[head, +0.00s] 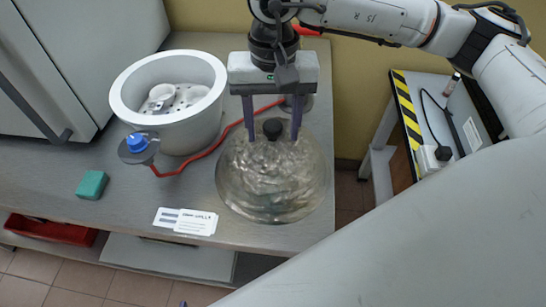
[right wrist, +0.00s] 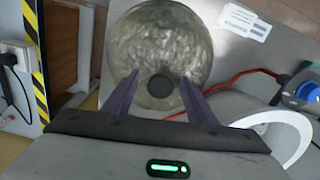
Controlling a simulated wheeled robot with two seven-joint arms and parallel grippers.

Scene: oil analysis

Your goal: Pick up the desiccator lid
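The desiccator lid (head: 272,182) is a round, glassy dome with a black knob (head: 272,129) on top. It lies on the grey table, to the right of the white desiccator bowl (head: 170,98). My right gripper (head: 272,137) is open, with one finger on each side of the knob and visible gaps between. In the right wrist view, the lid (right wrist: 160,40) fills the upper middle and the knob (right wrist: 160,88) sits between the spread fingers. The bowl is open on top and holds a perforated plate with a small white dish. My left gripper is not in view.
A blue-capped valve (head: 137,142) with a red hose (head: 205,150) stands in front of the bowl. A green block (head: 92,185) and white cards (head: 185,221) lie on the table (head: 130,225). A striped side bench (head: 408,115) is at the right.

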